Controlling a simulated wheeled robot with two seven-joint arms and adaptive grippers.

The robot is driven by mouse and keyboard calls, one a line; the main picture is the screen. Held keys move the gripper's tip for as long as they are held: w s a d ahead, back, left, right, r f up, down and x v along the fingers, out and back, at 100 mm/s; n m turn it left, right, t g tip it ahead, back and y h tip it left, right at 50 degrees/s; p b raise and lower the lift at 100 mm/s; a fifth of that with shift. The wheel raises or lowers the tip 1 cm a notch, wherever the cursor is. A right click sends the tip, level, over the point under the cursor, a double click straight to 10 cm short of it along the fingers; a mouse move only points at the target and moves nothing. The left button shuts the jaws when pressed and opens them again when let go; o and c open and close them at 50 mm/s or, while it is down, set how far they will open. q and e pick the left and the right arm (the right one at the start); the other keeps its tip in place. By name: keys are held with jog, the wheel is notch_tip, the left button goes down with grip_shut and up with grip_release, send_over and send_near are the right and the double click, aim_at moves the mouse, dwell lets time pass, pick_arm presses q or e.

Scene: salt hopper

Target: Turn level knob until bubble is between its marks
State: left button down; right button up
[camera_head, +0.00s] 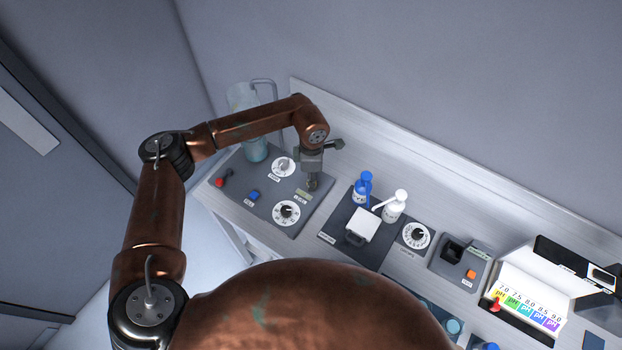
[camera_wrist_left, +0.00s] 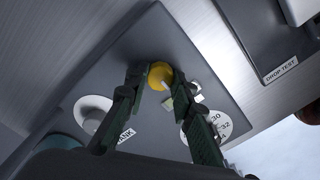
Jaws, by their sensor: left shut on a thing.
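A round yellow knob (camera_wrist_left: 159,75) sits on the dark grey panel in the left wrist view. My left gripper (camera_wrist_left: 157,84) is shut on it, with one dark green finger on each side. In the head view my left gripper (camera_head: 312,182) points down at the back right of the control panel (camera_head: 234,200), and it hides most of the knob. A small pale level window (camera_head: 303,194) lies beside the gripper. In the wrist view a finger partly covers that area, so the bubble and its marks cannot be made out. My right gripper is not in view.
The panel also carries a white tank dial (camera_head: 284,166), a numbered dial (camera_head: 286,213), a blue button (camera_head: 253,196) and a red-tipped lever (camera_head: 220,182). A clear cylinder (camera_head: 255,150) stands behind. Blue (camera_head: 362,188) and white bottles (camera_head: 395,207) stand to the right.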

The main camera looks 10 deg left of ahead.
pick_arm(q)
jog(key=shift+f+m+b, duration=0.2)
jog(key=shift+m+b, duration=0.4)
jog(key=shift+b, duration=0.35)
jog(key=shift+r+m+b, duration=0.15)
jog(key=shift+m+b, duration=0.35)
jog(key=shift+m, duration=0.2)
jog(key=c, duration=1.7)
grip_release()
jog(key=shift+o, duration=0.2)
jog(key=shift+r, duration=0.1)
notch_tip(320, 180, up, 12)
